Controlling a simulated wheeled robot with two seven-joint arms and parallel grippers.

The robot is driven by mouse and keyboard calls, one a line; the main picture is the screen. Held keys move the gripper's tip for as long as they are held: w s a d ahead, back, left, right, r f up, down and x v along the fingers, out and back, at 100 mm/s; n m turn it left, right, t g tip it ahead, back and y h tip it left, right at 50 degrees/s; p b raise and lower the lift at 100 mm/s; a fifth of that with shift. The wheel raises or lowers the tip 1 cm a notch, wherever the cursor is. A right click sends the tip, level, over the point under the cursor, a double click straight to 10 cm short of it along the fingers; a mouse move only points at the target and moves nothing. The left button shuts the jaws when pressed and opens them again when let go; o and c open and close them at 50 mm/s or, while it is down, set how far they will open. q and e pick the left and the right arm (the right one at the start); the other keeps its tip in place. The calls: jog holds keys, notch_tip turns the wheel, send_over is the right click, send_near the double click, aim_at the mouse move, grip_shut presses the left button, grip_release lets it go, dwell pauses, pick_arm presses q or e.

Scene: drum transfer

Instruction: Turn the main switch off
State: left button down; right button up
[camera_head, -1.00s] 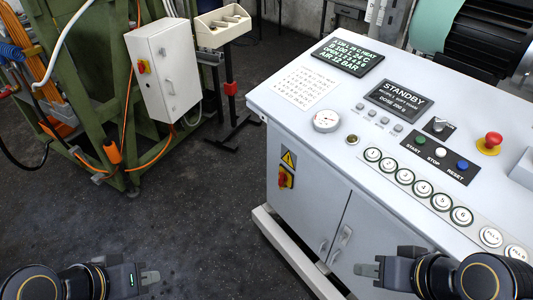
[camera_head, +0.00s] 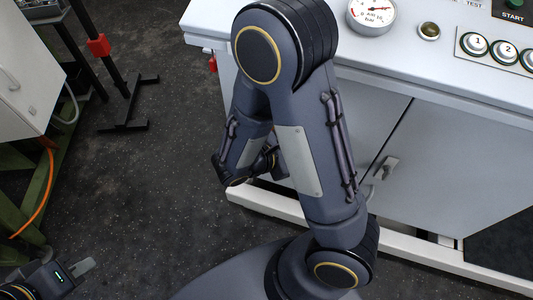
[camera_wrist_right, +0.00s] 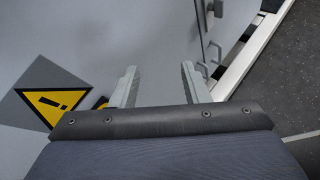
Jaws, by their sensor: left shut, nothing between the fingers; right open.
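The main switch shows only in part. In the head view a small red piece of it (camera_head: 212,63) shows at the control cabinet's left edge, beside my right arm. In the right wrist view a sliver of yellow (camera_wrist_right: 101,103) shows behind the left finger, beside the yellow warning triangle (camera_wrist_right: 52,103); I cannot tell the handle's position. My right gripper (camera_wrist_right: 158,88) is open and empty, facing the cabinet front close to the triangle. In the head view my right arm hides its fingers. My left gripper (camera_head: 82,267) is shut and empty at the lower left, away from the cabinet.
The white control cabinet (camera_head: 385,130) carries a gauge (camera_head: 372,14) and buttons on top. It has door handles (camera_head: 385,168) and a white base rail (camera_head: 420,250). A white box (camera_head: 22,90) on a green frame (camera_head: 30,225) stands left.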

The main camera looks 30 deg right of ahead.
jog(key=w+a+f+n+t+h+b, duration=0.1)
jog(key=w+a+f+n+t+b, duration=0.6)
jog(key=w+f+n+t, duration=0.35)
pick_arm(q)
notch_tip(320, 180, down, 10)
jog(key=shift+r, duration=0.15)
pick_arm(e)
jog(key=x, duration=0.7)
jog(key=shift+s, duration=0.25)
pick_arm(q)
jog(key=shift+w, duration=0.1)
pick_arm(e)
jog(key=shift+d+t, duration=0.1)
jog(key=shift+t, duration=0.15)
jog(key=shift+n, duration=0.25)
grip_shut()
